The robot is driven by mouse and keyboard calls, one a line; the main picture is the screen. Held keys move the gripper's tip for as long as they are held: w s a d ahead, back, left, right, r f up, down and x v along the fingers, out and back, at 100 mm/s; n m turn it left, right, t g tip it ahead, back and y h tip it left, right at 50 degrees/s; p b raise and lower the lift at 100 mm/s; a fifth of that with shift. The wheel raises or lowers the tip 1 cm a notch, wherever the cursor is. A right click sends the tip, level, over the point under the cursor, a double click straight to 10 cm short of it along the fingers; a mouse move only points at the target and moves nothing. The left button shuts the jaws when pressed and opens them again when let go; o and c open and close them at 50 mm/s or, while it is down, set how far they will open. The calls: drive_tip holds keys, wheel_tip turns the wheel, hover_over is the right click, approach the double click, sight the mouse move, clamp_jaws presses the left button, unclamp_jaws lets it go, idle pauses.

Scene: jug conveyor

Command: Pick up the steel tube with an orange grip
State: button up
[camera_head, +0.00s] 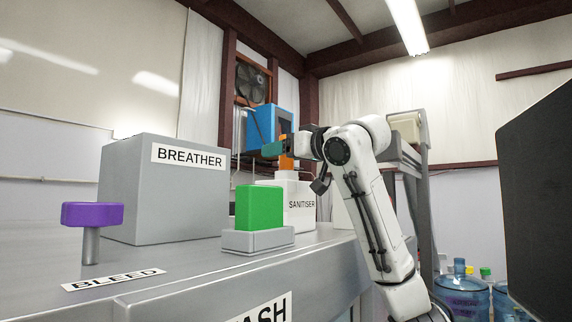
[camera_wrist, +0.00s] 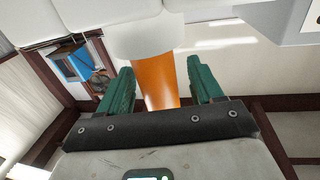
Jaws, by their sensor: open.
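An orange grip (camera_head: 287,162) stands upright above the white SANITISER box (camera_head: 300,200), partly behind my gripper. In the wrist view the orange grip (camera_wrist: 153,82) meets a white collar (camera_wrist: 145,38). I cannot make out the steel of the tube in either view. My gripper (camera_head: 273,149) is at the height of the grip's upper part. In the wrist view its green fingers (camera_wrist: 159,68) are open, one on each side of the orange grip, with a gap visible at each side. The grip's far end is hidden behind the gripper's black edge.
A green block (camera_head: 259,207) on a grey base stands in front of the SANITISER box. A large grey BREATHER box (camera_head: 165,190) and a purple knob (camera_head: 92,214) stand to the left. A blue box (camera_head: 263,128) shows behind my gripper. Blue jugs (camera_head: 462,296) are at lower right.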

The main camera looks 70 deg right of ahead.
drive_tip(key=shift+w+d, duration=0.2)
drive_tip(key=shift+w, duration=0.3)
drive_tip(key=c, duration=1.1)
